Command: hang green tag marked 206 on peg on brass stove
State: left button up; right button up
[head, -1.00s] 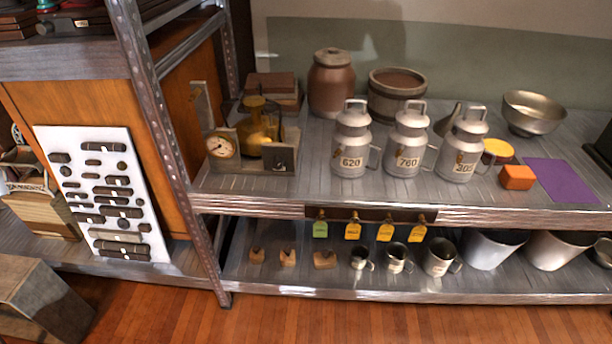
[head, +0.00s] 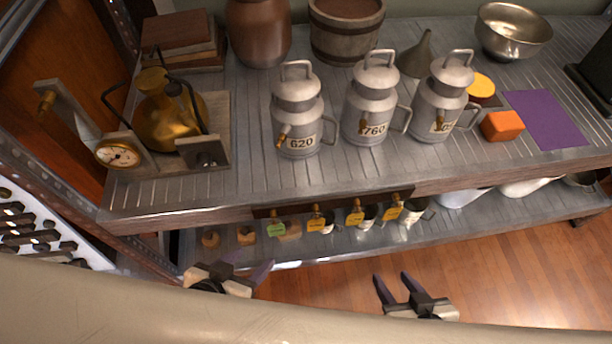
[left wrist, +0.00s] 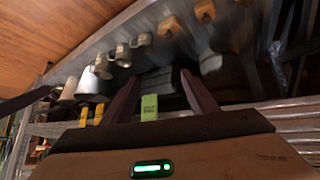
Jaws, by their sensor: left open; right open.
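The green tag (head: 277,229) hangs at the left end of a row on the dark rail under the upper shelf's front edge; its number is too small to read. The brass stove (head: 166,115) stands on a board at the upper shelf's left end. A post with a brass peg (head: 46,101) rises left of it, by a round gauge. My left gripper (head: 244,268) is open and empty, below and left of the tag. In the left wrist view the green tag (left wrist: 149,107) appears between the open fingers (left wrist: 160,88), apart from them. My right gripper (head: 392,278) is open and empty over the floor.
Several yellow tags (head: 355,213) hang right of the green one. Milk cans (head: 300,115) with pegs stand mid-shelf. Small mugs and wooden blocks (head: 246,236) sit on the lower shelf. A metal upright (head: 75,172) bounds the left side.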

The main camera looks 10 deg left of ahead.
pick_arm(q)
jog(key=w+d+r+g+h, duration=0.1)
jog(key=w+d+r+g, duration=0.15)
jog(key=r, duration=0.35)
jog(key=w+d+r+g, duration=0.1)
jog(key=d+r+g, duration=0.1)
jog(key=d+r, duration=0.3)
notch_tip(320, 180, up, 3)
jog(key=n+g+y, duration=0.3)
jog(key=n+g, duration=0.1)
jog(key=n, duration=0.1)
send_over(274, 221)
jog(key=shift+d+b, duration=0.2)
jog(key=shift+b, duration=0.2)
jog(key=shift+w+a+y, duration=0.1)
jog(key=shift+a+y, duration=0.15)
jog(key=shift+y, duration=0.05)
notch_tip(274, 221, down, 10)
jog(key=shift+f+b, duration=0.1)
jog(key=shift+b, duration=1)
pick_arm(e)
jog(key=shift+w+a+f, duration=0.15)
jog(key=shift+a+f, duration=0.05)
jog(key=shift+f, duration=0.2)
jog(key=shift+w+a+f, duration=0.1)
jog(key=shift+a+f, duration=0.1)
jog(key=shift+f, duration=0.2)
pick_arm(q)
jog(key=shift+c, duration=0.3)
jog(key=c, duration=1.1)
